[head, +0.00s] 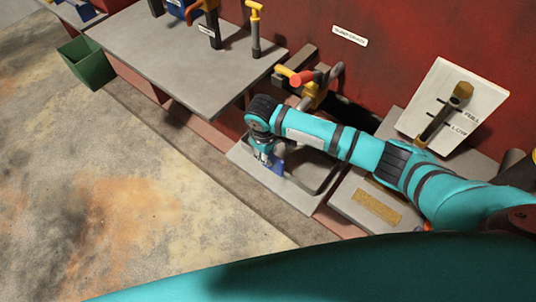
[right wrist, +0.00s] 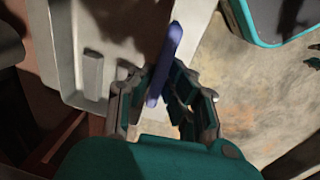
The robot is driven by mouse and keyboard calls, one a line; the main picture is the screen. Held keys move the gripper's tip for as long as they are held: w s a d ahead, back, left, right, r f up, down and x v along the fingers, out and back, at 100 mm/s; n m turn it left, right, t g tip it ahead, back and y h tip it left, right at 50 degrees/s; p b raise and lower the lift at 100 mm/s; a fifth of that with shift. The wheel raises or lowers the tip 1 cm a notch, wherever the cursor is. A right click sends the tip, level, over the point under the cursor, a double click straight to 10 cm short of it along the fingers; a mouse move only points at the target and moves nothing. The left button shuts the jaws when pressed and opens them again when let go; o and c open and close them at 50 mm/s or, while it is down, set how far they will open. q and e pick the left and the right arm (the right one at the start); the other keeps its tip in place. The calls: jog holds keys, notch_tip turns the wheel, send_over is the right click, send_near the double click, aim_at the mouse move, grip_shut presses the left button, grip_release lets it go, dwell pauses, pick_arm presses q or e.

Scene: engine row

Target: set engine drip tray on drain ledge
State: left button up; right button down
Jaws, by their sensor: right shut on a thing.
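The engine drip tray (head: 315,158) shows in the head view as a grey shape with a dark raised rim, partly hidden behind my right arm. My right gripper (head: 266,160) is at its left end, pointing down and shut on its blue handle (head: 277,168). In the right wrist view the blue handle (right wrist: 165,60) stands between the fingers of my right gripper (right wrist: 163,92). The flat grey drain ledge (head: 298,200) lies under the tray at the foot of the red engine side; I cannot tell whether they touch. My left gripper is not in view.
A grey table (head: 170,45) with valves stands at upper left, close to the forearm. A white gauge board (head: 453,108) stands at right. A green bin (head: 86,62) is far left. The floor at left is clear.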

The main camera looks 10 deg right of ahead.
jog(key=shift+w+f, duration=0.1)
jog(key=shift+f, duration=0.35)
jog(key=c, duration=1.4)
grip_release()
jog(key=shift+o, duration=0.2)
notch_tip(320, 180, up, 12)
jog(key=a, duration=0.1)
jog(key=shift+s, duration=0.45)
